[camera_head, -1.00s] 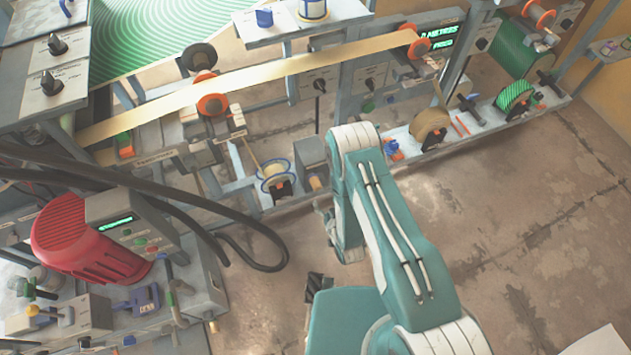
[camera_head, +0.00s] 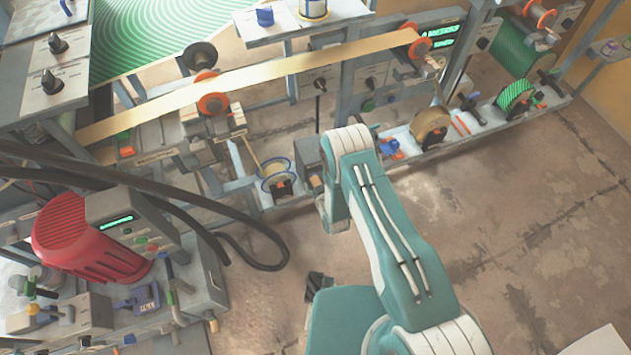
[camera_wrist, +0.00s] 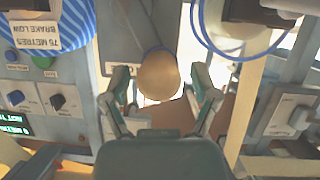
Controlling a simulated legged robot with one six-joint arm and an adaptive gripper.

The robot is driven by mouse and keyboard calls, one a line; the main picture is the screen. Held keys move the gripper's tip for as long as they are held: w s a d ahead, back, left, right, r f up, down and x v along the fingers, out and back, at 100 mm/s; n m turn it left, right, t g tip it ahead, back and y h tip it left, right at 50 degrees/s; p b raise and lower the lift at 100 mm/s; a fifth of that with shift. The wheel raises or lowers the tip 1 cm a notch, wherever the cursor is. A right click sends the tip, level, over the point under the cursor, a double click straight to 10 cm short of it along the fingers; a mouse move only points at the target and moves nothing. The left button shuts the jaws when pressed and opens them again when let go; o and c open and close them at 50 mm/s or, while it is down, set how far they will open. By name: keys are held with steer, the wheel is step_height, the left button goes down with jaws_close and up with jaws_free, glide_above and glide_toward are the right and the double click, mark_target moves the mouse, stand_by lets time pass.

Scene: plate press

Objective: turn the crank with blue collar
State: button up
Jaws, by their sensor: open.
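In the wrist view, a round tan knob end (camera_wrist: 159,76) sits between the two fingers of my gripper (camera_wrist: 161,92). The fingers are open, with a gap on each side of the knob. In the head view, a small tan handle (camera_head: 316,183) shows beside the grey box, just left of my wrist. It seems to be the same part. My fingers are largely hidden behind my arm in the head view.
A blue-rimmed spool (camera_head: 276,180) stands left of the handle; a blue rim (camera_wrist: 236,42) also shows at the wrist view's upper right. A panel with a black knob (camera_wrist: 58,102) is at its left. Black hoses (camera_head: 200,215) cross the left; open floor (camera_head: 520,235) lies right.

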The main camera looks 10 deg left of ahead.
steer(key=shift+w+a+f, duration=0.1)
steer(key=shift+w+f, duration=0.05)
steer(key=shift+w, duration=0.1)
jaws_close()
